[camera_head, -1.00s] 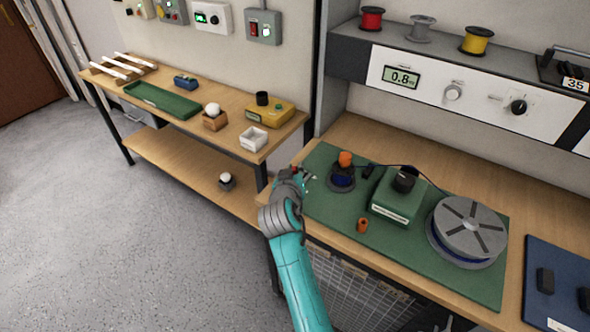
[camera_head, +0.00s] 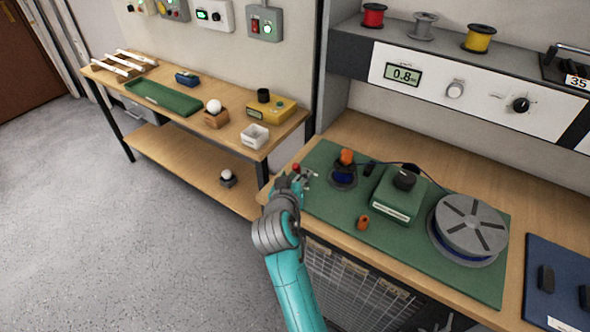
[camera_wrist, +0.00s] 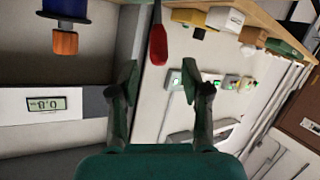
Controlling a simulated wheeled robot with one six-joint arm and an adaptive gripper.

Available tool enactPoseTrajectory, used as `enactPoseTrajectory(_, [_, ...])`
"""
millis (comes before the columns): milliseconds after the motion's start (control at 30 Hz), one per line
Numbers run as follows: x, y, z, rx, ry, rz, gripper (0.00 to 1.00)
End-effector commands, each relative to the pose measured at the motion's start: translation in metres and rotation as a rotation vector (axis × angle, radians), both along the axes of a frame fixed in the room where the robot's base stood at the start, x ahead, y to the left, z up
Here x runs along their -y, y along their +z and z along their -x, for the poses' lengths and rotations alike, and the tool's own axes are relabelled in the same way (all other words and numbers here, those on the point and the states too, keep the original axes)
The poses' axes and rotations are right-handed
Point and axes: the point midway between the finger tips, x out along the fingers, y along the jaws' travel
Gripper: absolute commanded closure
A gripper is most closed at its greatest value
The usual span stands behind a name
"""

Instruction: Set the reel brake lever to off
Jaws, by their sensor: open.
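The lever with a red handle, which I take for the reel brake lever (camera_wrist: 158,45), shows in the wrist view at top centre. That view is upside down. The red tip (camera_head: 296,167) shows in the head view at the left edge of the green mat. My gripper (camera_wrist: 159,80) is open and empty, its fingers apart on either side of the lever's line, with no contact visible. In the head view my gripper (camera_head: 303,178) is close to the red tip. The lever's base and any on/off marking cannot be made out.
On the green mat (camera_head: 395,255) stand a small blue reel with an orange top (camera_head: 345,170), a green box with a black knob (camera_head: 399,194), an orange cylinder (camera_head: 363,222) and a large grey reel (camera_head: 468,228). A side table (camera_head: 190,148) stands at left.

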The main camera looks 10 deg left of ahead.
Motion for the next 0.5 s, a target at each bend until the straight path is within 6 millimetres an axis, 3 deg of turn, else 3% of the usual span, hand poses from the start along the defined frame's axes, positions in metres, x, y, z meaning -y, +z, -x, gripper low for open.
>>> enactPoseTrajectory(200, [0.004, 0.012, 0.040, 0.000, 0.001, 0.000, 0.53])
enactPoseTrajectory(500, [0.006, 0.020, 0.063, -0.001, 0.000, 0.000, 0.53])
